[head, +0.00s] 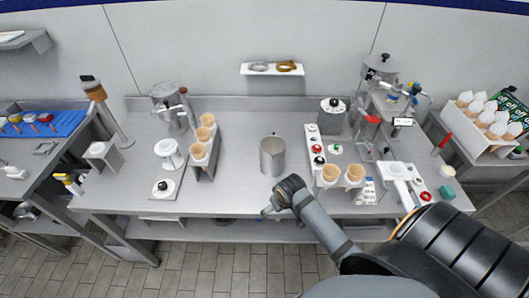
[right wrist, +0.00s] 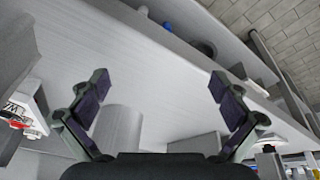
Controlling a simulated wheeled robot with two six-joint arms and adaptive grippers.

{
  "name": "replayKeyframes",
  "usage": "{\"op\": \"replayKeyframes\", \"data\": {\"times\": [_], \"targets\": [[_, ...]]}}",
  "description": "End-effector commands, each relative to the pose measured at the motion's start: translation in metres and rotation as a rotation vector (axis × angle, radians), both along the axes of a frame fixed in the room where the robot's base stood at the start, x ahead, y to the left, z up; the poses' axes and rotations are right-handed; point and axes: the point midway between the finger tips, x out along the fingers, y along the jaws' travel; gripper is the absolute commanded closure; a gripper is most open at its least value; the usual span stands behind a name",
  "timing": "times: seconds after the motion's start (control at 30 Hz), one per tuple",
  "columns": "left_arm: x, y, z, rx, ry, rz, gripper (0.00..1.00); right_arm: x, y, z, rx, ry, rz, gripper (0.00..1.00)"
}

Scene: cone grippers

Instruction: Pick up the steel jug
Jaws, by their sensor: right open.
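The steel jug (head: 272,156) stands upright on the steel worktop, near the middle of the head view. In the right wrist view a grey cylinder, which looks like the jug (right wrist: 120,125), shows low between my fingers, nearer the left one. My right gripper (head: 268,209) is at the table's front edge, in front of the jug and apart from it. In the right wrist view its two fingers are spread wide with nothing held (right wrist: 159,80). My left gripper is not in view.
A holder with several cones (head: 205,150) stands left of the jug. A white panel with two cones (head: 331,172) stands to its right. The worktop (head: 240,190) around the jug is clear.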

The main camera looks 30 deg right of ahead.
Motion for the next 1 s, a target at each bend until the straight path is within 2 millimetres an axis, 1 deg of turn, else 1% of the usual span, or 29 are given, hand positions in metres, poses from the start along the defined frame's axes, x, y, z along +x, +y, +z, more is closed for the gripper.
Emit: {"op": "replayKeyframes", "data": {"times": [0.03,0.07,0.1,0.17,0.27,0.33,0.37,0.4,0.5,0.53,0.6,0.73,0.77,1.0], "targets": [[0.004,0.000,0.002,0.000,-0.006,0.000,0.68,0.017,-0.006,0.012,-0.001,-0.013,-0.009,0.00],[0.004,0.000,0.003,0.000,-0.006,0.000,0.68,0.025,-0.009,0.017,0.001,-0.015,-0.016,0.00],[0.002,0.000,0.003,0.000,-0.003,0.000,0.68,0.038,-0.014,0.027,0.003,-0.023,-0.027,0.00],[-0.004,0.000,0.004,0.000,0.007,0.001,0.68,0.057,-0.023,0.042,0.006,-0.032,-0.045,0.00],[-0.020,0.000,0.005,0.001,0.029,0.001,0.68,0.090,-0.039,0.075,0.017,-0.048,-0.084,0.00],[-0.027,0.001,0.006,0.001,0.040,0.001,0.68,0.113,-0.053,0.103,0.024,-0.063,-0.116,0.00],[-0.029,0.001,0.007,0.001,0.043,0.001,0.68,0.122,-0.059,0.116,0.029,-0.069,-0.131,0.00],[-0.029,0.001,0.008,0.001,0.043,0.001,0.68,0.133,-0.067,0.133,0.035,-0.076,-0.151,0.00],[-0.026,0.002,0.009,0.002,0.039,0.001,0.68,0.151,-0.082,0.167,0.052,-0.087,-0.192,0.00],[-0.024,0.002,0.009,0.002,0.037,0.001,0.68,0.154,-0.085,0.174,0.056,-0.090,-0.200,0.00],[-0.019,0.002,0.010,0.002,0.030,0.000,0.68,0.158,-0.089,0.182,0.062,-0.092,-0.210,0.00],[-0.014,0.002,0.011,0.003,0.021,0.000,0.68,0.159,-0.089,0.182,0.065,-0.090,-0.214,0.00],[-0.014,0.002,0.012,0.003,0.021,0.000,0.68,0.160,-0.089,0.179,0.066,-0.090,-0.213,0.00],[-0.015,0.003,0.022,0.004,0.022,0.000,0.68,0.174,-0.091,0.143,0.066,-0.091,-0.213,0.00]]}}
